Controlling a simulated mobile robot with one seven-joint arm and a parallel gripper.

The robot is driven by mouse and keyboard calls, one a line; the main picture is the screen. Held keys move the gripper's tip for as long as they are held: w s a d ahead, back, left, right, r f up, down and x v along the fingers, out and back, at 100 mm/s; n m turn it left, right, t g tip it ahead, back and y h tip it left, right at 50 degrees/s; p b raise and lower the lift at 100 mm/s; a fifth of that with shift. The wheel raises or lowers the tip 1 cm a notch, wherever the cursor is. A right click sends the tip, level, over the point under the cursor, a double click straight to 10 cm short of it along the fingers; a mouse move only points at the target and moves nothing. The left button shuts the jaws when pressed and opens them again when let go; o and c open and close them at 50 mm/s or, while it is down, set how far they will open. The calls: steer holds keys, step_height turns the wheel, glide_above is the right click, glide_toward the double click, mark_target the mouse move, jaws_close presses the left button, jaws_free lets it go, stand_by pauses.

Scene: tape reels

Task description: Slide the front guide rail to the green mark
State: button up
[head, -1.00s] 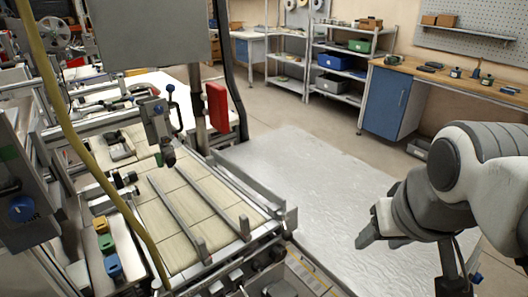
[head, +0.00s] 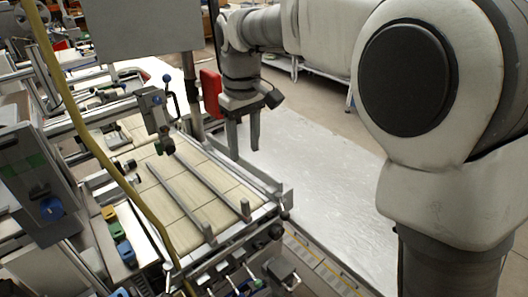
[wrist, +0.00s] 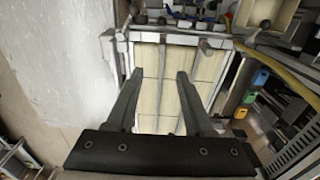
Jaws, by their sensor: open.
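Two thin grey guide rails lie along the tan slatted conveyor bed (head: 197,172): a left rail (head: 178,200) and a right rail (head: 212,187). I cannot tell which is the front one. My gripper (head: 243,153) points down with its two fingers apart and empty, above the bed's right edge in the head view. In the wrist view the fingers (wrist: 160,76) hang over the bed, with a rail (wrist: 162,62) showing between them. They do not appear to touch a rail. I cannot make out the green mark on the bed clearly.
A red box (head: 210,93) on the post stands close to my gripper. A clamp with a blue knob (head: 157,110) hangs over the bed's far left part. A yellow hose (head: 85,140) crosses the left side. A pale grey surface (head: 310,170) right of the conveyor is clear.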

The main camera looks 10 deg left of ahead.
mark_target(245, 200)
steer(key=f, duration=1.7)
steer(key=shift+w+a+f+b, duration=0.1)
steer(key=shift+a+f+b, duration=0.25)
steer(key=shift+a+f, duration=0.05)
steer(key=shift+c, duration=0.3)
jaws_close()
steer(key=shift+r, duration=0.1)
